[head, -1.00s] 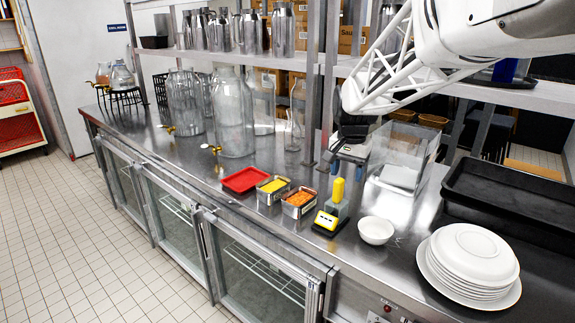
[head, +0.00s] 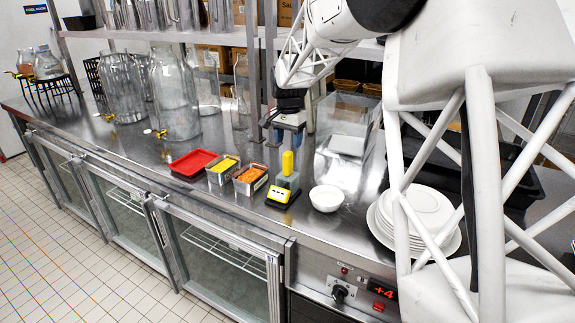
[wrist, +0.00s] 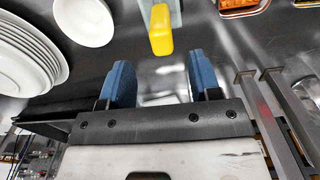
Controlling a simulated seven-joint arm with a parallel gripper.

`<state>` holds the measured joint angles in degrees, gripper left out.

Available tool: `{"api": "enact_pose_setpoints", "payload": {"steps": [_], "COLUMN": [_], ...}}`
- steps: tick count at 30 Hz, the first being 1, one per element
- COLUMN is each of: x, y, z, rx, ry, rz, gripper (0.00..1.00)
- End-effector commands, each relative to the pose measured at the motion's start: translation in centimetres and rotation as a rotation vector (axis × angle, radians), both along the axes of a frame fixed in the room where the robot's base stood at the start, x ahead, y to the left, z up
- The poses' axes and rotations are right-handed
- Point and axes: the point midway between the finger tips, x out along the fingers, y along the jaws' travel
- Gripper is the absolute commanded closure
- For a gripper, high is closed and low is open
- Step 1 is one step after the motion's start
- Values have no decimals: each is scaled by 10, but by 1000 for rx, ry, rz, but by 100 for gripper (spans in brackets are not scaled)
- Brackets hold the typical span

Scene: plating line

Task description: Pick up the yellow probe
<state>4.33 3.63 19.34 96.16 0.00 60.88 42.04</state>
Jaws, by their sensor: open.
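The yellow probe (head: 287,163) stands upright in a grey holder (head: 288,181) with a yellow-and-black base (head: 282,196) on the steel counter. In the wrist view the yellow probe (wrist: 160,30) is at the top middle, beyond the fingertips and roughly in line with the gap between them. My gripper (head: 287,124) is just behind and above the probe in the head view. Its two blue fingers (wrist: 162,76) are apart with nothing between them in the wrist view. The gripper appears apart from the probe. The lower part of the probe is hidden inside the holder.
A white bowl (head: 327,198) stands right of the holder. An orange-filled tin (head: 250,179), a yellow-filled tin (head: 223,169) and a red tray (head: 194,163) stand left. Stacked plates (head: 380,222) are farther right, partly behind my arm. Shelf posts (head: 270,80) rise close behind my gripper.

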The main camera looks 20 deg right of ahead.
Motion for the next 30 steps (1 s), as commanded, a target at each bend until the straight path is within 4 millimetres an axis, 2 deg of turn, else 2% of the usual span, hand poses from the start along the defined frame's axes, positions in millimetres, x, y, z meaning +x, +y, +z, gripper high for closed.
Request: {"api": "enact_pose_setpoints", "payload": {"steps": [11, 23, 30], "x": [0, 0, 1], "y": [0, 0, 1], "z": [-23, -26, -42], "rx": [0, 0, 0], "ry": [0, 0, 1], "rz": [0, 1, 1], "gripper": [43, 43, 43]}}
